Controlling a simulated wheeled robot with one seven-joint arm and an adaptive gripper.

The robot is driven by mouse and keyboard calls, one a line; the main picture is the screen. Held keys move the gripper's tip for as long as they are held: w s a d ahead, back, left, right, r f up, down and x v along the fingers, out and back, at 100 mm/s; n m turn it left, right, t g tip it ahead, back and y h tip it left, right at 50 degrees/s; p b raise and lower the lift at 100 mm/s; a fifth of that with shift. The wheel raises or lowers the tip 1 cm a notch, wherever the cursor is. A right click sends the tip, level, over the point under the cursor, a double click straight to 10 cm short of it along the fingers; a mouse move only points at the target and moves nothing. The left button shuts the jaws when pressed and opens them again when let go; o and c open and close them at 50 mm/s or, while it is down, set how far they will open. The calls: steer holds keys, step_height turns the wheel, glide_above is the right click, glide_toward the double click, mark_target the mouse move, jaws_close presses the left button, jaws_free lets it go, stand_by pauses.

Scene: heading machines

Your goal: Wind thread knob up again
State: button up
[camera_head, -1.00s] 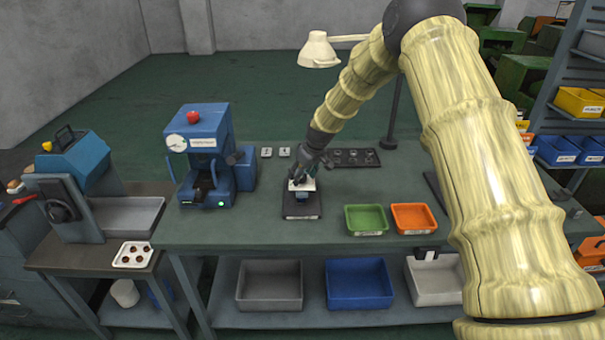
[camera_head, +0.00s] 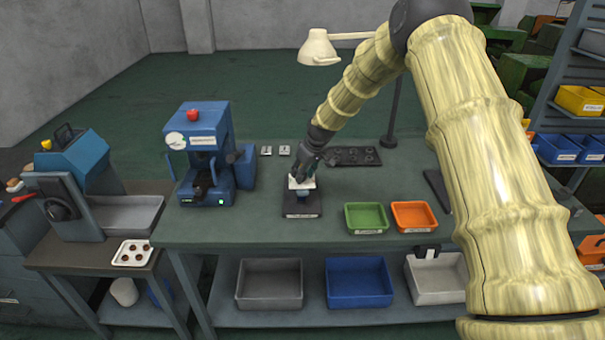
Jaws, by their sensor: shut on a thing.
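A small gauge stand with a dark labelled base (camera_head: 302,208) sits on the green workbench, with a blue body (camera_head: 301,195) and a pale top plate (camera_head: 296,184). My gripper (camera_head: 303,178) is at the top of this stand, coming down from the upper right. Its dark fingers are closed at the stand's top and cover part of it. The thread knob itself is too small and too hidden by the fingers to make out.
A blue press with a red knob (camera_head: 192,115) stands left of the stand. A green tray (camera_head: 366,218) and an orange tray (camera_head: 413,217) lie to the right. A dark holed plate (camera_head: 353,156) and a lamp (camera_head: 318,49) are behind. The bench front (camera_head: 240,235) is clear.

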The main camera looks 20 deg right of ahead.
steer(key=n+b, duration=0.1)
steer(key=n+y+b, duration=0.1)
steer(key=n+b, duration=0.1)
steer(key=shift+w+d+f+n+g, duration=0.1)
steer(key=shift+d+f+n+g, duration=0.1)
steer(key=shift+n+g, duration=0.1)
steer(key=n+g+y+b, duration=0.1)
steer(key=n+b, duration=0.2)
steer(key=n, duration=0.1)
steer(key=shift+w+n+b, duration=0.1)
steer(key=shift+n+b, duration=0.2)
steer(key=n+g+b, duration=0.2)
steer(key=n, duration=0.2)
steer(key=shift+w+r+n+y, duration=0.1)
steer(key=shift+n+y, duration=0.2)
steer(key=shift+y, duration=0.1)
steer(key=n+g, duration=0.1)
steer(key=n, duration=0.1)
steer(key=n+g+b, duration=0.1)
steer(key=n, duration=0.1)
steer(key=shift+w+r+n+h, duration=0.1)
steer(key=shift+r+n+h, duration=0.05)
steer(key=shift+n+h, duration=0.2)
steer(key=shift+n, duration=0.25)
steer(key=o, duration=1)
steer(key=v, duration=1.2)
